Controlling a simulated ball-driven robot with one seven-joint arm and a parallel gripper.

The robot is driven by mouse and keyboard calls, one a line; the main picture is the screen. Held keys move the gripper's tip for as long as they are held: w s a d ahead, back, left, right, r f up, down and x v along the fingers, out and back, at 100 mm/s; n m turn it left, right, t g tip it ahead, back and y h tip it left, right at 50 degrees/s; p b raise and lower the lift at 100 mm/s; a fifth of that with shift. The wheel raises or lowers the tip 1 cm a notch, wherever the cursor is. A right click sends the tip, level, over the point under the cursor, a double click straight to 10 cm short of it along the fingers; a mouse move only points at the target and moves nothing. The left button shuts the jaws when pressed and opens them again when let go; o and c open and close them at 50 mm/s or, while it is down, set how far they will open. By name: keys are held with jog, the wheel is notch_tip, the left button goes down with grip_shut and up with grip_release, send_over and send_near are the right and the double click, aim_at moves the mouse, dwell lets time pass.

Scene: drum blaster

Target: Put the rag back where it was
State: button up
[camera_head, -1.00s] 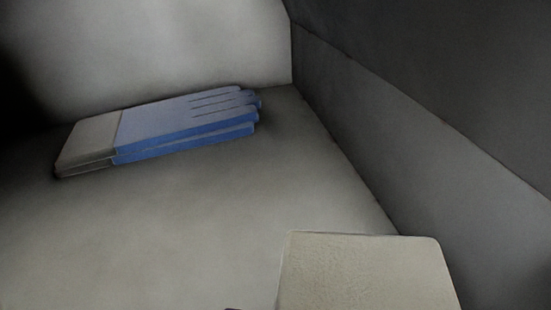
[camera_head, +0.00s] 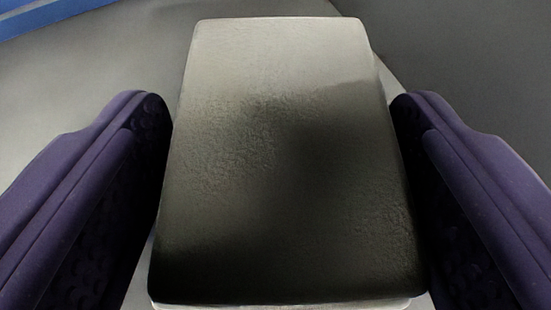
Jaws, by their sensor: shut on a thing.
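The rag (camera_head: 285,190), a pale, rough-surfaced folded slab with rounded corners, fills the middle of the head camera view. The purple fingers of my gripper (camera_head: 281,110) stand at its left and right sides, and the gripper is shut on it. Its near part lies in dark shadow. A pale layer edge shows along its lower side. Its underside is hidden, so I cannot tell whether it touches the surface below.
Part of a blue thing (camera_head: 45,14), the blue and grey gloves, shows at the top left corner. A pale floor (camera_head: 90,75) lies between it and the rag. A dark grey wall (camera_head: 470,60) rises close on the right.

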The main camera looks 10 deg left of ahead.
jog(key=shift+f, duration=0.1)
jog(key=o, duration=0.6)
jog(key=shift+f, duration=0.1)
jog(key=o, duration=0.4)
jog(key=shift+s+r, duration=0.1)
jog(key=shift+r, duration=0.25)
jog(key=p+v, duration=0.2)
jog(key=v, duration=0.9)
jog(key=shift+s, duration=0.35)
jog(key=shift+d+r, duration=0.1)
